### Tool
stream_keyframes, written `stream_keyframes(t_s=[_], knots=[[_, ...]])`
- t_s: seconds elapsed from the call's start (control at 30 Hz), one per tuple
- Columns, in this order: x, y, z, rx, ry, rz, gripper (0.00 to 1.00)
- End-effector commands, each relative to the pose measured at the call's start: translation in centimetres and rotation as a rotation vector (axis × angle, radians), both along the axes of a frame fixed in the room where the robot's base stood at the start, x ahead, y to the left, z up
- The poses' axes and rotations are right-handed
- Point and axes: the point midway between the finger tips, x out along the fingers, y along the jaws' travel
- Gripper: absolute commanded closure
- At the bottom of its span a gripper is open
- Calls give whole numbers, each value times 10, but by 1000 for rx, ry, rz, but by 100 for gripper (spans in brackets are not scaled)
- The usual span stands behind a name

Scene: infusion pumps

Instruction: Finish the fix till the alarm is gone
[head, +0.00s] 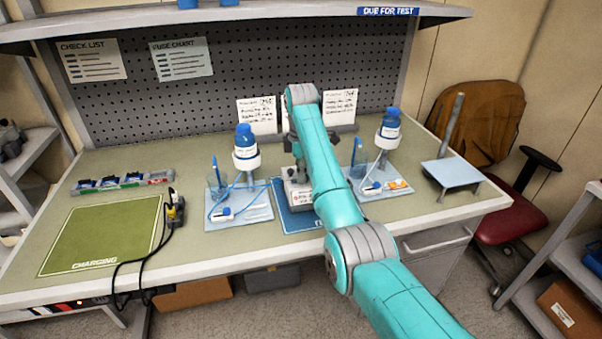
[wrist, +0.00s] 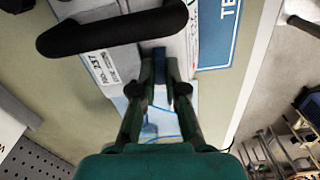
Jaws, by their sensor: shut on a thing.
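A grey-white pump (head: 297,195) with red marks on its front stands on the blue test mat (head: 284,219), partly hidden by my arm. In the wrist view the pump (wrist: 112,68) shows a label reading NO. 237 and a thick black handle (wrist: 110,30). Whether that part is fixed to the pump I cannot tell. In the head view the fingers are mostly hidden behind my arm.
Trays with bottles and tubing stand left (head: 240,213) and right (head: 385,187) of the pump. A small stand (head: 453,171) is at right.

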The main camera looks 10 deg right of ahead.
Motion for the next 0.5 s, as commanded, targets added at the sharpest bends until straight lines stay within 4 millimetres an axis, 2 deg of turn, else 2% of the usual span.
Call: stream_keyframes(t_s=[0.5], knots=[[2,-1,0,0,-1,-469,100]])
